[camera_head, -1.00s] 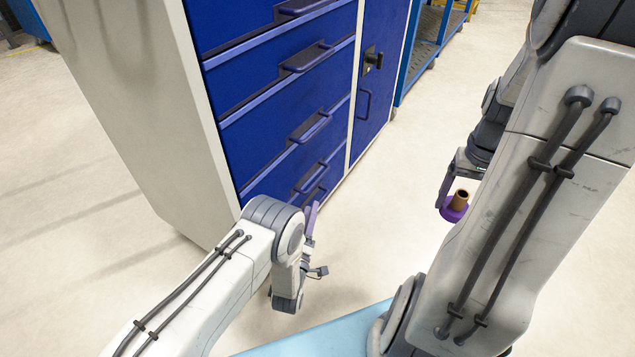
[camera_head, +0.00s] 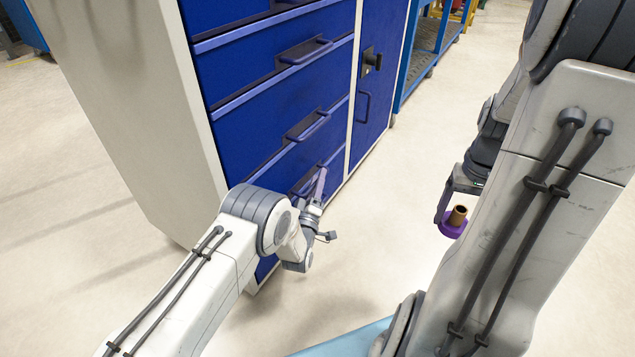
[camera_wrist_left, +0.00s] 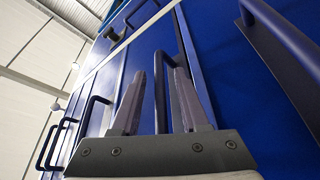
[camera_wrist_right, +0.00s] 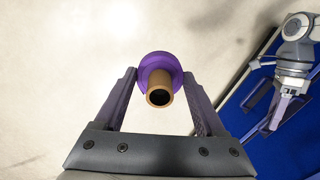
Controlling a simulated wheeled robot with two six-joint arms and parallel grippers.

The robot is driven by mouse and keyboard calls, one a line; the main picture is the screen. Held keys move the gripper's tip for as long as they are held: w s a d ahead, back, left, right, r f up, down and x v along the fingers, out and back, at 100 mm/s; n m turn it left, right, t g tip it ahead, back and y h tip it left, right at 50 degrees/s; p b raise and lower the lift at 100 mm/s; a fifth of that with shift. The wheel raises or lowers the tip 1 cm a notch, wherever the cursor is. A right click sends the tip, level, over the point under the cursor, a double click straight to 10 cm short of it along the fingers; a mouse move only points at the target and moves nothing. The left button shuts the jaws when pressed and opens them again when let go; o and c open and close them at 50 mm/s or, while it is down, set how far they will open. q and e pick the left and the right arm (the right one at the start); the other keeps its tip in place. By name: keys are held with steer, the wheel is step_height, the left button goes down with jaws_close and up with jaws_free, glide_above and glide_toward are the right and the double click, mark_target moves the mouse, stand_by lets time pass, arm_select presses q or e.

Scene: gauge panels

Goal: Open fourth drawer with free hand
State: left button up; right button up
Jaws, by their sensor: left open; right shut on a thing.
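The blue cabinet's drawers (camera_head: 265,105) all look shut in the head view, each with a bar handle. An upper handle (camera_head: 305,51) and a middle handle (camera_head: 308,126) are clear; a lower one is partly hidden by my left gripper (camera_head: 319,187). I cannot tell which drawer is the fourth. In the left wrist view my left gripper (camera_wrist_left: 158,80) is open, and a drawer handle (camera_wrist_left: 160,92) shows between its fingers, ungripped. My right gripper (camera_wrist_right: 159,76) is shut on a purple-flanged tan cylinder (camera_wrist_right: 160,88), also seen in the head view (camera_head: 455,220).
A door with a black latch (camera_head: 370,61) is right of the drawers. A blue shelf rack (camera_head: 420,50) stands behind. The pale floor (camera_head: 400,190) is clear between my arms. Another handle (camera_wrist_left: 285,40) passes close beside my left gripper.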

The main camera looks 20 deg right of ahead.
arm_select(q)
jaws_close()
stand_by(1.3)
